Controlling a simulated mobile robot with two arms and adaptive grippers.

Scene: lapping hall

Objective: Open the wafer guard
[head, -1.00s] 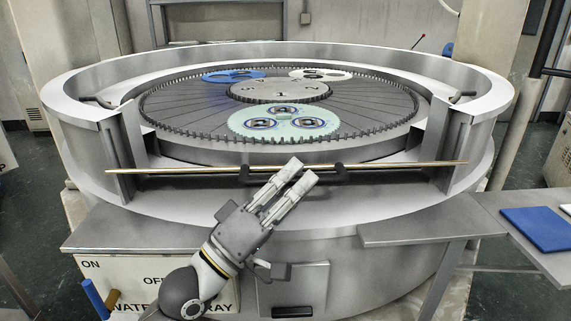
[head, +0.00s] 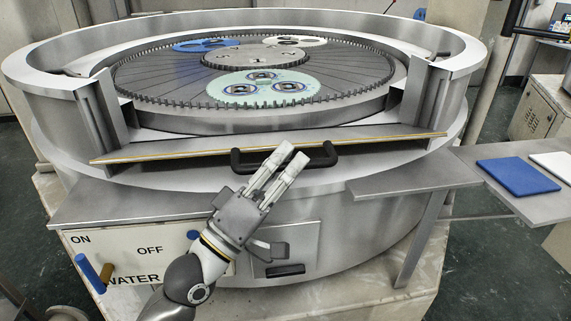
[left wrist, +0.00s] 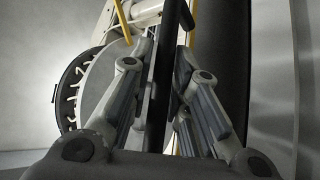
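The wafer guard (head: 180,149) is a long grey metal panel with a yellowish edge, across the front opening of the round lapping machine. It leans outward, and its inner face shows from above. Its black handle (head: 325,158) sticks out at the middle of the front edge. My left gripper (head: 289,151) reaches up to the handle's middle, with its two fingers around the bar. In the left wrist view a dark bar (left wrist: 181,45) runs between the finger pads, which look closed on it. The fingers hide part of the handle. My right gripper is not in view.
Behind the guard lies the toothed lapping plate with a green carrier (head: 263,89), a blue carrier (head: 205,44) and a white carrier (head: 295,41). A grey side shelf (head: 410,180) and a blue pad (head: 518,177) are at right. A control panel (head: 130,250) is below left.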

